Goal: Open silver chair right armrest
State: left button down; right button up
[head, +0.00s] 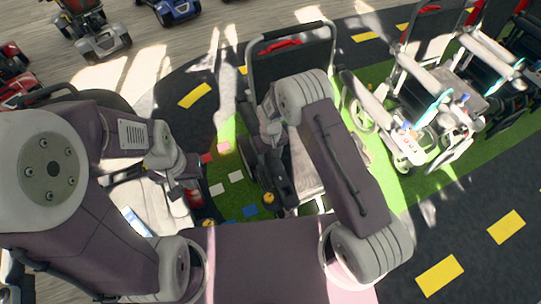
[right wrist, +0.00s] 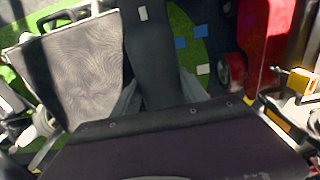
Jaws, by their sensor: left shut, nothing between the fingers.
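A chair with a grey seat (head: 304,165) and a tall black back frame (head: 292,50) stands in the middle of the head view, partly hidden by my right arm. Its patterned grey seat (right wrist: 78,72) also shows in the right wrist view. A long black armrest-like part (right wrist: 152,55) lies beside the seat there; a dark part (head: 278,182) runs along the seat's left side in the head view. My right gripper (head: 268,122) is by that left side; its fingers are too small to read, and contact cannot be told. My left gripper (head: 185,182) is shut and empty, left of the chair.
Silver-framed chairs (head: 425,105) stand close together on the right. A red part (right wrist: 258,42) with a wheel is right of the black part in the wrist view. Scooters (head: 95,30) stand at the upper left. Dark floor at the lower right is clear.

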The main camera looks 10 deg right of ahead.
grip_shut()
jog(key=shift+g, duration=0.8)
jog(key=r, duration=0.1)
jog(key=r+p, duration=0.1)
jog(key=r, duration=0.1)
jog(key=w+r+p, duration=0.1)
jog(key=r, duration=0.1)
jog(key=shift+a+r, duration=0.15)
jog(key=shift+r, duration=0.05)
jog(key=r, duration=0.1)
jog(key=w+r+g, duration=0.1)
jog(key=r, duration=0.1)
jog(key=r+g+h, duration=0.1)
jog(key=r, duration=0.1)
jog(key=shift+w+a+r, duration=0.15)
jog(key=shift+w+a, duration=0.05)
jog(key=shift+a, duration=0.05)
jog(key=shift+w+r, duration=0.1)
jog(key=shift+r, duration=0.5)
